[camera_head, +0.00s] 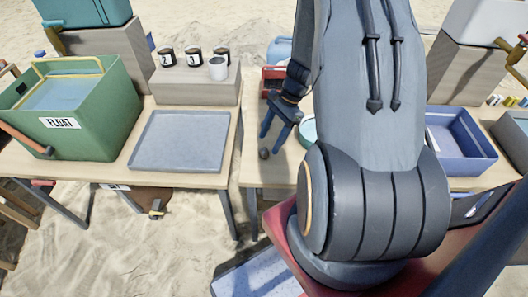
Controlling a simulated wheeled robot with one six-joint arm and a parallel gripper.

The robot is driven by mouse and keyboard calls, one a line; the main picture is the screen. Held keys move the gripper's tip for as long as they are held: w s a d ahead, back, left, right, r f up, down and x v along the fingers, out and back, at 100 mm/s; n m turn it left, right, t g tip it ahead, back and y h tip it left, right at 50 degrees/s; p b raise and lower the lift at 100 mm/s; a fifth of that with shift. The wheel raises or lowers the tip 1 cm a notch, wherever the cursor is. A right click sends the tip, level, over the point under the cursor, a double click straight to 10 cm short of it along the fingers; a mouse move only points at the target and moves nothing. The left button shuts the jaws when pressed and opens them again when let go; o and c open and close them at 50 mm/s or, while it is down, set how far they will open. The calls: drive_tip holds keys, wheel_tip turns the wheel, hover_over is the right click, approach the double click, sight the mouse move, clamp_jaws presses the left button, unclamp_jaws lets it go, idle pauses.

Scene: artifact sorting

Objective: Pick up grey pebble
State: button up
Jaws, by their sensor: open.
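A small dark grey pebble (264,153) lies on the right wooden table, near its left edge. My gripper (273,136) is above the table with its blue fingers spread and pointing down. Nothing shows between the fingers. The fingertips appear close to the pebble, just above it in the picture; the exact gap in height and depth cannot be told. My arm hides much of the right table.
The left table holds a green FLOAT bin (108,120), a grey tray (181,140) and numbered cups on a wooden block (196,87). A red box (272,78) stands behind my gripper. A teal round dish (308,130) is partly hidden by my arm. A blue bin (479,165) stands right.

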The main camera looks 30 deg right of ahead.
sight(265, 150)
drive_tip(key=shift+p+x, duration=0.4)
drive_tip(key=shift+x, duration=1.45)
drive_tip(key=shift+r, duration=0.1)
drive_tip(key=c, duration=1.1)
